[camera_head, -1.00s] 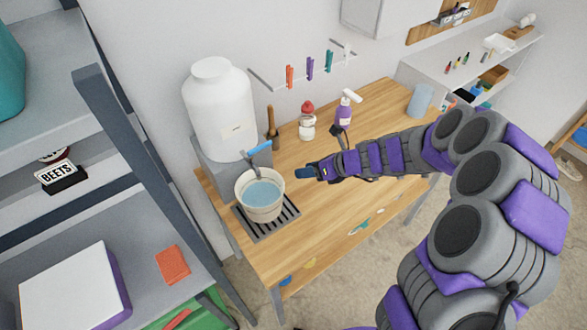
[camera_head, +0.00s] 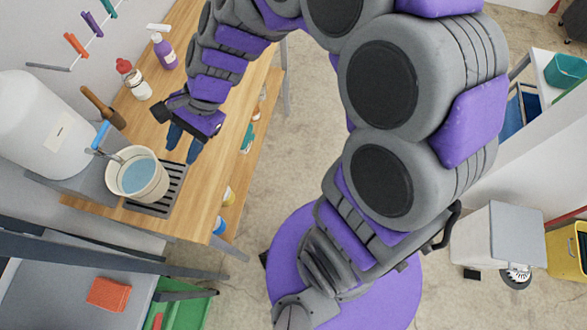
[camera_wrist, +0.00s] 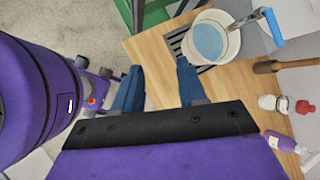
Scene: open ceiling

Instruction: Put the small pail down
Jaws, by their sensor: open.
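The small pail (camera_head: 137,183) is cream-coloured with blue liquid inside and a blue-gripped handle (camera_head: 101,136). It stands upright on the dark slatted grate at the near end of the wooden table. My gripper (camera_head: 183,150) is over the table to the right of the pail, apart from it. Its two blue fingers are spread and empty. In the wrist view the pail (camera_wrist: 214,38) shows at the top right, beyond the right finger of my gripper (camera_wrist: 155,80), with nothing between the fingers.
A big white jug (camera_head: 38,125) stands behind the pail on a grey block. A wooden mallet (camera_head: 103,107), a red-topped bottle (camera_head: 133,80) and a purple spray bottle (camera_head: 164,50) stand along the wall side. The grate (camera_head: 168,190) extends right of the pail. Grey shelving (camera_head: 60,290) is at lower left.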

